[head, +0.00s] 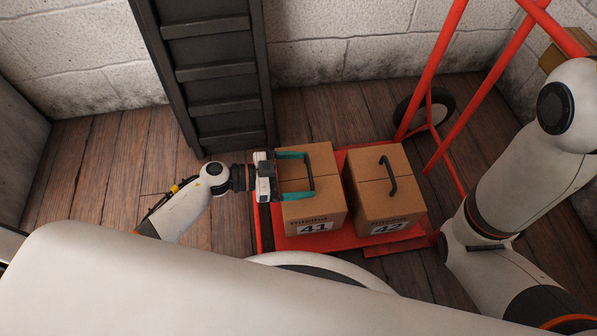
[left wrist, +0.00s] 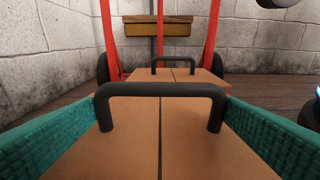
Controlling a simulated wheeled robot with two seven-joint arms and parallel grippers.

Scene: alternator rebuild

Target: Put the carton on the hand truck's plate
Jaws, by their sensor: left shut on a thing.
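A brown carton marked 41 (head: 314,212) stands over the left part of the hand truck's red plate (head: 400,240); I cannot tell whether its hidden underside touches the plate. My left gripper (head: 310,174), with teal fingers, is at its top and shut on its black handle, which the left wrist view shows between the fingers (left wrist: 160,90). A second carton marked 42 (head: 385,190) sits on the plate's right part, with a narrow gap between the two. My right gripper is out of view.
The hand truck's red frame (head: 440,85) and a black wheel (head: 430,108) rise behind the cartons. A dark ladder-like rack (head: 215,75) leans at the wall left of them. My right arm is at the right. Wooden floor (head: 100,160) is clear at the left.

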